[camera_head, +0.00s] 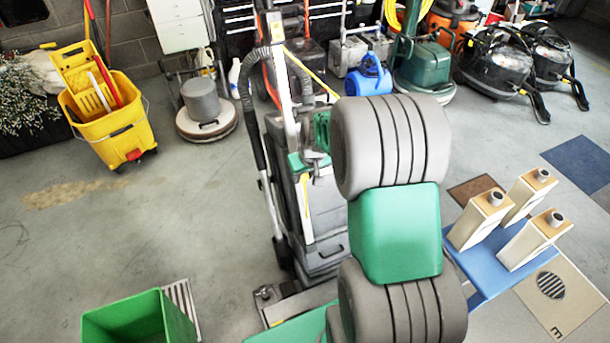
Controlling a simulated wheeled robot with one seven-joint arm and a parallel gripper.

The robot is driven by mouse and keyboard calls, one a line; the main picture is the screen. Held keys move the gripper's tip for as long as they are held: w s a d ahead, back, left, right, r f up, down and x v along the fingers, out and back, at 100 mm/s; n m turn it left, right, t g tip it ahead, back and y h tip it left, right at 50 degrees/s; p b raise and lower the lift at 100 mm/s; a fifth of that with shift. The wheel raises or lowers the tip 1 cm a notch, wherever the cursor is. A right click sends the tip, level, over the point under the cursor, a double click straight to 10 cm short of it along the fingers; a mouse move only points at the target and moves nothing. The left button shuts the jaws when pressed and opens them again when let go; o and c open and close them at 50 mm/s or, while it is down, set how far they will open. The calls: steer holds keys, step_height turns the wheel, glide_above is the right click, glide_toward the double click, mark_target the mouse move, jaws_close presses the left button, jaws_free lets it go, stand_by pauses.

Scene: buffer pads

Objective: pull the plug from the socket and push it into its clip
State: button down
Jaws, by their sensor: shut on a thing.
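I cannot make out the plug, the socket or the clip in the head view. My gripper does not show either. My arm's large grey ribbed joints and green link (396,232) fill the middle right of the view and hide what lies behind them. An upright grey floor machine (322,222) with a dark hose and some green parts stands just left of my arm and is partly covered by it.
Three beige posts (535,238) with grey tube tops stand on a blue platform (484,266) at right. A green open bin (137,320) is at lower left. A yellow mop bucket (112,125) and several cleaning machines line the back. The left floor is mostly clear.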

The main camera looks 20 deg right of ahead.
steer(key=shift+w+f, duration=0.25)
steer(key=shift+w, duration=0.35)
stand_by(1.1)
steer(key=c, duration=0.9)
jaws_free()
